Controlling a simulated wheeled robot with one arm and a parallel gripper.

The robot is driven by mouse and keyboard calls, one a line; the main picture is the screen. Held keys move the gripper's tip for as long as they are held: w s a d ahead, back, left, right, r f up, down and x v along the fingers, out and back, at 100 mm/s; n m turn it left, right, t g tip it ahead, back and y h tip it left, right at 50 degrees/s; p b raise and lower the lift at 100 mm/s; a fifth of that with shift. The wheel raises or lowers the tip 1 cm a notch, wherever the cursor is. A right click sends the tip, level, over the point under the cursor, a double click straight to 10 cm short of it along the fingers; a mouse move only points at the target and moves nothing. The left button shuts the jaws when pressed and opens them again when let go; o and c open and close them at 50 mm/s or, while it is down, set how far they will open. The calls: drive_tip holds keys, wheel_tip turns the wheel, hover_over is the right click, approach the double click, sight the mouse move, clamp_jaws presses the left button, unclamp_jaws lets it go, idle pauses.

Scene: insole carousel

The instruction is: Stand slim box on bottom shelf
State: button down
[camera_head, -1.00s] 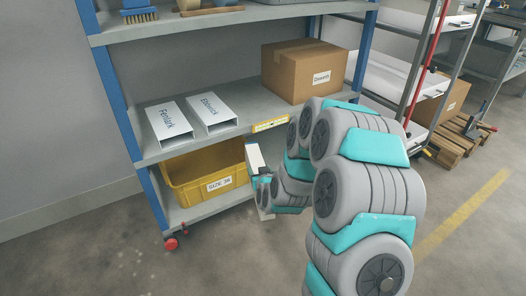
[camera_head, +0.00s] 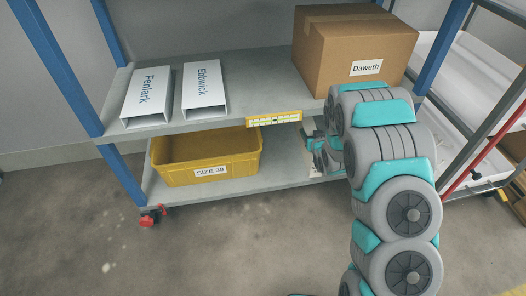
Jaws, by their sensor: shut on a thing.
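The bottom shelf (camera_head: 282,180) is a grey deck low in the blue-posted rack. My gripper (camera_head: 317,156) is low at the shelf's right part, just right of the yellow bin and below the middle shelf. It is shut on the slim box (camera_head: 309,126), a pale narrow piece that shows only in small part beside the fingers. My arm and the middle shelf's edge hide most of it. I cannot tell whether the box touches the bottom shelf.
A yellow bin (camera_head: 205,156) labelled SIZE 38 fills the bottom shelf's left part. White boxes Fenlark (camera_head: 148,95) and Ebbwick (camera_head: 204,88) lie on the middle shelf (camera_head: 255,78), with a cardboard box Daweth (camera_head: 350,50) at right. A yellow label strip (camera_head: 274,118) marks its front edge.

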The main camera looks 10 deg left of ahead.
drive_tip(key=a+f+n+y, duration=0.1)
drive_tip(key=a+f, duration=0.3)
drive_tip(key=w+d+f, duration=0.5)
drive_tip(key=w+d, duration=0.5)
drive_tip(key=w, duration=0.2)
drive_tip(key=shift+w, duration=0.15)
drive_tip(key=shift+c, duration=0.6)
unclamp_jaws()
